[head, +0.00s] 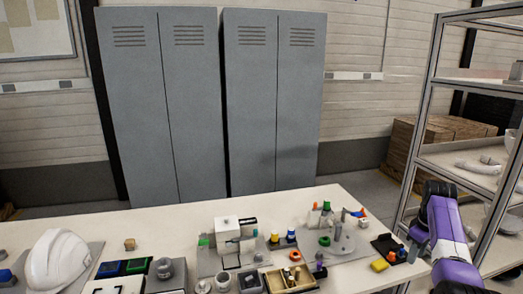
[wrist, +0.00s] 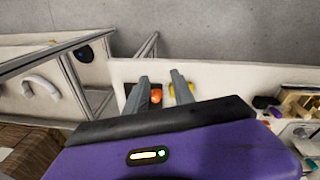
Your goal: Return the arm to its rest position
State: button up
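My gripper (wrist: 160,75) shows in the wrist view with its two grey fingers apart and nothing between them. The fingers point over the right end of the bench, where a dark tray with an orange-red piece (wrist: 156,96) and a yellow block (wrist: 182,91) shows beyond them. In the head view my purple arm stands at the right edge, bent and low, beside the bench's right end. The fingertips are hard to make out there.
A metal shelf (head: 420,105) stands close on the right. Grey lockers (head: 165,105) stand behind.

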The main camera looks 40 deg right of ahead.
jog(key=w+d+r+m+t+h, duration=0.2)
jog(key=w+d+r+h, duration=0.2)
jog(key=d+h, duration=0.15)
jog(key=w+a+m+t+h, duration=0.1)
jog(key=w+a+t+h, duration=0.1)
jog(key=w, duration=0.3)
jog(key=w+a+f+t+h, duration=0.1)
jog(key=w+a+t, duration=0.2)
jog(key=a, duration=1)
jog(key=w+a+f+t+h, duration=0.1)
jog(key=w+a+f+t, duration=0.2)
jog(key=a, duration=1.1)
jog(key=s+a+r+n+t+y, duration=0.15)
jog(key=s+a, duration=0.25)
jog(key=a, duration=0.5)
jog(key=s+a+r+t+y, duration=0.1)
jog(key=s+a+r+t, duration=0.2)
jog(key=a, duration=0.5)
jog(key=s+a+r+t+y, duration=0.15)
jog(key=s+a, duration=0.25)
jog(key=a, duration=0.5)
jog(key=s+a+r+n+g+y, duration=0.1)
jog(key=s+a+n+y, duration=0.3)
jog(key=s+a, duration=0.8)
jog(key=s+y, duration=0.2)
jog(key=shift+a+r+g+y, duration=0.25)
jog(key=shift+g+y, duration=0.1)
jog(key=shift+g, duration=0.05)
